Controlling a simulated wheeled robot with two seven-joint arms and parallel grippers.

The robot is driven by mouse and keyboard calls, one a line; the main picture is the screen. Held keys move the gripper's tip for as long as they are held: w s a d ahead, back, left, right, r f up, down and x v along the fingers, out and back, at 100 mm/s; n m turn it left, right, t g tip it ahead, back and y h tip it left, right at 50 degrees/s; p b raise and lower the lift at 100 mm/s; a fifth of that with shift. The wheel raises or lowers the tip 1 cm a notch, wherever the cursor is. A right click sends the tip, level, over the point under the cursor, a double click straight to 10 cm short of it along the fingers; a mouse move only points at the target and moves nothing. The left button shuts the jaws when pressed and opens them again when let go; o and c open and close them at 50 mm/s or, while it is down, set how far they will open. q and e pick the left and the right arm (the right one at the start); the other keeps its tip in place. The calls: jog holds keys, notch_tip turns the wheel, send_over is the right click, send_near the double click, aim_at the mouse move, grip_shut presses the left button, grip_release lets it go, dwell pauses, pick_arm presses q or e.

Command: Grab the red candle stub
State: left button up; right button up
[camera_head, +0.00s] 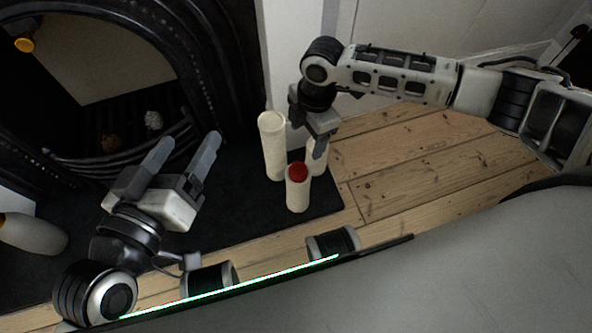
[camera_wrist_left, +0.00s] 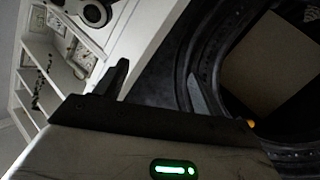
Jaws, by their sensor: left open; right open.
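The red candle stub (camera_head: 298,171) shows as a short red piece on top of a short cream pillar (camera_head: 298,196), on the dark hearth slab. My right gripper (camera_head: 309,133) points down just above and behind it, apart from the red piece as far as I can tell; its jaws are open and partly hidden by their angle. My left gripper (camera_head: 184,152) is open and empty, over the hearth to the left of the pillars. Its two fingers also show in the left wrist view (camera_wrist_left: 158,90), with no candle between them.
A taller cream pillar (camera_head: 272,146) stands behind and left of the red stub, and another (camera_head: 317,162) stands behind right, under my right gripper. The black fireplace (camera_head: 225,65) is at the left. A pale rounded object (camera_head: 33,235) lies at the left edge. Floorboards (camera_head: 420,160) at right are clear.

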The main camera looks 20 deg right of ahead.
jog(key=b, duration=0.3)
send_over(299, 169)
jog(key=f, duration=0.6)
jog(key=shift+s+d, duration=0.3)
jog(key=shift+d, duration=0.1)
jog(key=f, duration=0.1)
jog(key=f+b, duration=0.1)
jog(key=f, duration=0.1)
jog(key=shift+a+f, duration=0.25)
jog(key=shift+f+b, duration=0.35)
jog(key=f+b, duration=0.2)
jog(key=f, duration=0.1)
jog(key=f+b, duration=0.1)
jog(key=shift+w+a+f, duration=0.15)
jog(key=shift+w+f, duration=0.2)
jog(key=shift+f, duration=0.1)
pick_arm(q)
notch_tip(299, 169, up, 11)
jog(key=w+m+t+h, duration=0.1)
jog(key=m+t+h, duration=0.4)
jog(key=m+h, duration=0.1)
jog(key=shift+w+m+t+h, duration=0.15)
jog(key=shift+m+t+h, duration=0.15)
jog(key=shift+m, duration=0.6)
pick_arm(e)
jog(key=c, duration=1.1)
